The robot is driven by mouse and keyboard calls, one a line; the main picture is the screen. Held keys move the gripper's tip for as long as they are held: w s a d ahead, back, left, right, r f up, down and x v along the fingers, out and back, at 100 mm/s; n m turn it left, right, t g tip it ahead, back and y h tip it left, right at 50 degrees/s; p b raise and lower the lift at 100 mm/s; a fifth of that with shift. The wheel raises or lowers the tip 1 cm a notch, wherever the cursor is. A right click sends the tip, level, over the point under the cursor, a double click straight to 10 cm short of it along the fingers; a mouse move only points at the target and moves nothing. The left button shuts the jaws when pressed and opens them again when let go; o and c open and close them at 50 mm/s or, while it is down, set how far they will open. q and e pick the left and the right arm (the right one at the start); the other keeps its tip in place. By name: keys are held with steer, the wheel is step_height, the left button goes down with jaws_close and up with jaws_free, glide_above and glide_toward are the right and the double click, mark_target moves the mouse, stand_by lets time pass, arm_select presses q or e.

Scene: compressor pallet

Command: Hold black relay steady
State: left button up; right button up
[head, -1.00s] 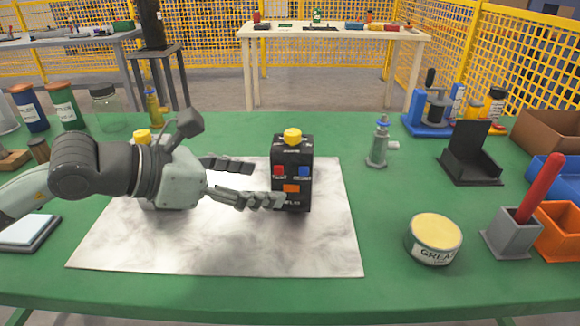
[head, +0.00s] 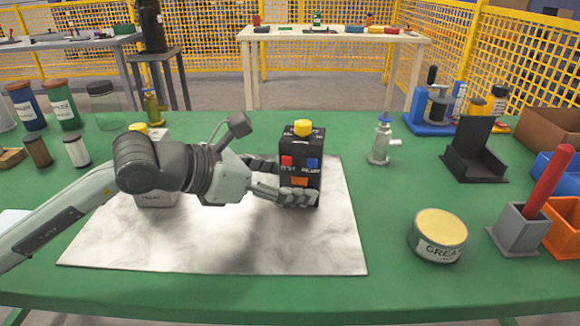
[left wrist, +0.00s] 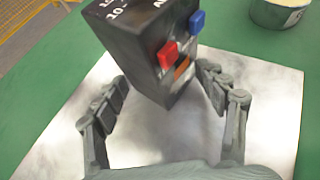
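The black relay (head: 309,160) stands upright on the marbled white mat (head: 250,245), with a yellow knob on top and red, blue and orange parts on its face. It also shows in the left wrist view (left wrist: 142,48), large between the fingers. My left gripper (head: 290,182) is open with its fingers either side of the relay's lower part. In the left wrist view a gap shows at the left finger, while the right finger is close to the relay; contact there is unclear. The far finger is partly hidden behind the relay in the head view. My right gripper is not in view.
A pale box (head: 155,196) with a yellow top stands behind my left arm, partly hidden. A grease tin (head: 438,238), a metal valve-like part (head: 380,145) and a black holder (head: 473,160) stand to the right. The mat's front is clear.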

arm_select(q)
jaws_close()
stand_by(0.3)
steer(key=shift+c, duration=0.2)
jaws_free()
steer(key=shift+o, duration=0.6)
